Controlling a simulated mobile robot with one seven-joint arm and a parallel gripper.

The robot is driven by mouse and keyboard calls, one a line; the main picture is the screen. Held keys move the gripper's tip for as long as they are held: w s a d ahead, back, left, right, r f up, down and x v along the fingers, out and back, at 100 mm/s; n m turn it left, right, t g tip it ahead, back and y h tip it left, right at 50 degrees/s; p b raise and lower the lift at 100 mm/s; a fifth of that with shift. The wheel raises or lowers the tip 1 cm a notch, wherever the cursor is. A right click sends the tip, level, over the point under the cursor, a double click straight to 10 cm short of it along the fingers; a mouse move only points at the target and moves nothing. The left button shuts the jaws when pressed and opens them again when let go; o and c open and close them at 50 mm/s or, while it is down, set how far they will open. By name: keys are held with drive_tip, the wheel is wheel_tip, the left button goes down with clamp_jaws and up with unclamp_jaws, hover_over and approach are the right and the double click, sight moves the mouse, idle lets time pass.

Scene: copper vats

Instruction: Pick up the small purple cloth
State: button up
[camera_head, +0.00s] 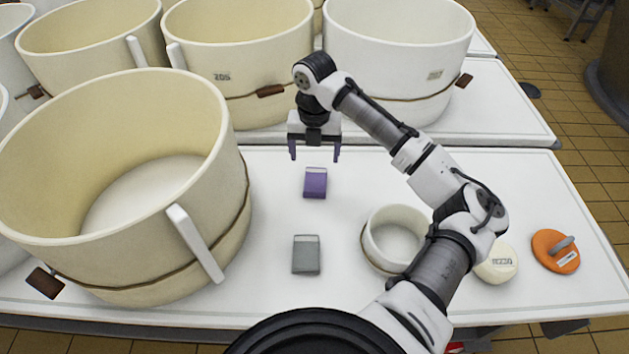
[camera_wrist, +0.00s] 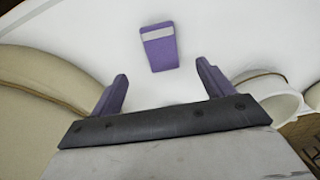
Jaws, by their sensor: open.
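The small purple cloth (camera_head: 315,184) is a folded block with a paler band along its far edge. It lies on the white table in the head view, left of the small cream tub. It also shows in the wrist view (camera_wrist: 161,51), beyond and between the fingers. My gripper (camera_head: 314,155) points down just behind the cloth in the head view, its two purple fingers apart with nothing between them. The open fingers also show in the wrist view (camera_wrist: 163,85). The cloth looks clear of both fingers; the exact height of the gripper above the table is hard to tell.
A grey folded cloth (camera_head: 306,256) lies nearer on the white table (camera_head: 345,285). A large cream vat (camera_head: 105,275) stands left, a small tub (camera_head: 376,262) right. A cream round piece (camera_head: 498,264) and an orange disc (camera_head: 547,240) lie farther right. Large vats (camera_head: 240,60) stand behind.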

sight(315, 179)
wheel_tip(315, 179, down, 9)
drive_tip(key=shift+s+d+r, duration=0.1)
drive_tip(key=shift+r, duration=0.05)
drive_tip(key=c, duration=1.1)
